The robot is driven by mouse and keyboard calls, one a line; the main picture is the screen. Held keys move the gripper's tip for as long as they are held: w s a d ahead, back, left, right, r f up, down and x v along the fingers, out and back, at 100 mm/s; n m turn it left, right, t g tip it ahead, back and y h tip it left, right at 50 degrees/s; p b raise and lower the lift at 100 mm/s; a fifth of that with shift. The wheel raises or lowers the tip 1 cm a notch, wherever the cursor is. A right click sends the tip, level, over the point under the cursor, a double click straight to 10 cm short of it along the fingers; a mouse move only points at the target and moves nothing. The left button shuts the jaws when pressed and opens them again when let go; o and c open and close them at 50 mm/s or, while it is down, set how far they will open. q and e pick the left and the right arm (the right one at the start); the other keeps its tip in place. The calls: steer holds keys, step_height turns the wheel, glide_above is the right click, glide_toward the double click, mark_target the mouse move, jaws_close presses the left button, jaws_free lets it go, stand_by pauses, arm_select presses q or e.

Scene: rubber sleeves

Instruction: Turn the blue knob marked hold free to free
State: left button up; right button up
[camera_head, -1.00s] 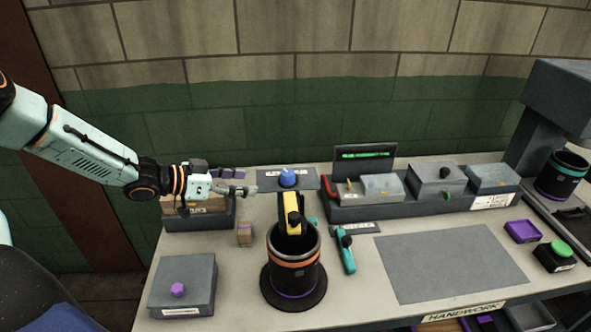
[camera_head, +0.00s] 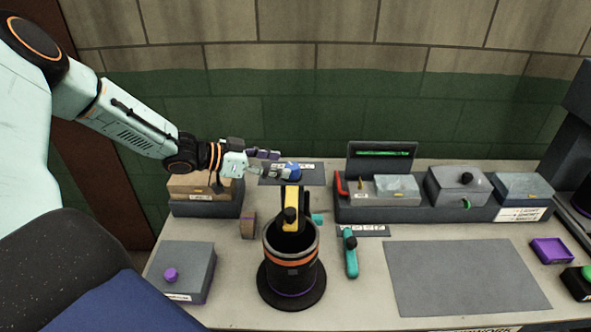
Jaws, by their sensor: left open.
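The blue knob (camera_head: 294,171) sits on a dark grey plate (camera_head: 315,174) with a white label strip, at the back of the bench. The label is too small to read. My left gripper (camera_head: 284,173) comes in from the left with its fingers open, level with the knob. Its fingertips are at the knob's left side and cover part of it. I cannot tell whether they touch it. My right gripper is not in view.
A black cylinder with an orange band (camera_head: 291,265) stands in front of the knob, with a yellow piece (camera_head: 291,196) rising behind it. A teal-handled tool (camera_head: 351,262) lies to its right. A grey box with a purple knob (camera_head: 186,268) is front left. A grey mat (camera_head: 465,277) lies right.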

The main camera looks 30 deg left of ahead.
mark_target(291, 166)
arm_select(q)
steer(key=w+f, duration=0.1)
steer(key=w+d+f+b, duration=0.1)
steer(key=shift+w+d, duration=0.15)
steer(key=shift+w, duration=0.25)
steer(key=shift+w+d+f+b, duration=0.15)
steer(key=shift+w+b, duration=0.1)
steer(key=shift+b, duration=0.05)
steer(key=shift+w+d, duration=0.35)
steer(key=shift+d, duration=0.2)
steer(key=shift+a, duration=0.15)
steer(key=shift+c, duration=0.2)
steer(key=shift+w, duration=0.1)
steer(key=shift+c, duration=0.7)
steer(key=c, duration=1)
